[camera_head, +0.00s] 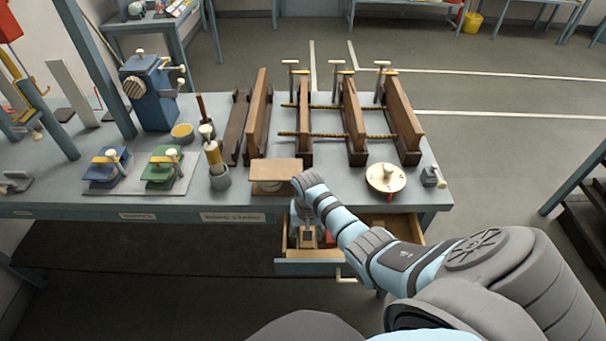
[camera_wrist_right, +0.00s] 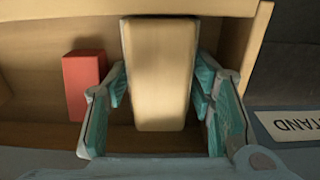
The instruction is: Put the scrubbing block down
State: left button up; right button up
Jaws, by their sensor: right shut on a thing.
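The scrubbing block (camera_wrist_right: 160,75) is a pale tan rectangular block between the fingers of my right gripper (camera_wrist_right: 163,95) in the right wrist view. The gripper is shut on it, with teal pads along its two sides. In the head view my right gripper (camera_head: 307,228) points down at the left part of the open drawer (camera_head: 312,268), and a little of the block (camera_head: 308,240) shows below it. I cannot tell whether the block touches the drawer's floor. My left gripper is not in view.
A red block (camera_wrist_right: 85,85) lies in the drawer, left of the gripper in the wrist view. Above the drawer, the bench (camera_head: 240,200) holds a wooden board (camera_head: 275,168), a round cream dial-like piece (camera_head: 386,177) and wooden racks (camera_head: 305,135).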

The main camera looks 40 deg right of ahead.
jog(key=shift+f, duration=0.3)
jog(key=shift+c, duration=0.6)
jog(key=shift+f, duration=0.15)
jog(key=o, duration=1.2)
pick_arm(q)
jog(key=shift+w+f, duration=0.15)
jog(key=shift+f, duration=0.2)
jog(key=shift+p, duration=0.3)
pick_arm(e)
jog(key=shift+r, duration=0.5)
notch_tip(320, 180, up, 11)
jog(key=p, duration=0.3)
jog(key=shift+w+f, duration=0.1)
jog(key=shift+f, duration=0.1)
jog(key=shift+r, duration=0.5)
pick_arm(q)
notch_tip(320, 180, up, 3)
